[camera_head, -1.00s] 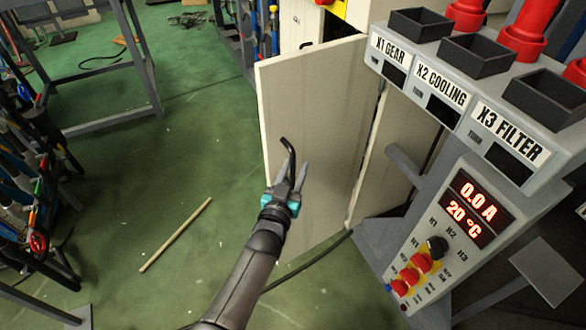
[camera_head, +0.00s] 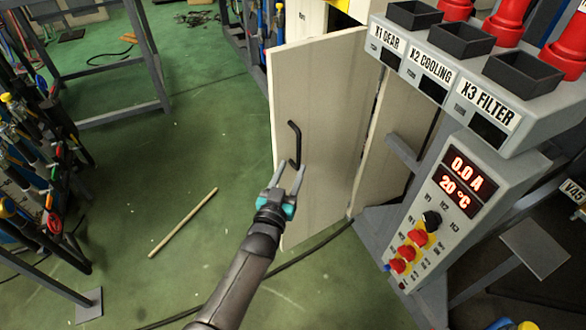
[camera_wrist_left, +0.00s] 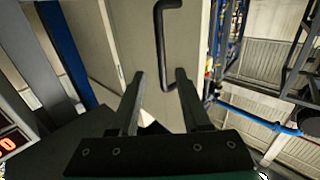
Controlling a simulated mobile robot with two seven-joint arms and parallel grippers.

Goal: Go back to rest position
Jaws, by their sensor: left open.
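My left gripper (camera_head: 287,178) is open and empty, in front of a pale cabinet door (camera_head: 325,110) that stands ajar. The door's black bent handle (camera_head: 295,140) is just beyond the fingertips in the head view. In the left wrist view the two fingers (camera_wrist_left: 160,78) are spread, with the handle (camera_wrist_left: 160,45) ahead of and between them. The handle looks clear of the fingers, though the exact distance is hard to judge. My right gripper is not in view.
A grey control panel (camera_head: 462,190) with a red display, red knobs and a black knob stands at the right. Tool racks (camera_head: 40,150) line the left. A wooden stick (camera_head: 183,222) lies on the open green floor, and a dark cable (camera_head: 300,258) runs below the door.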

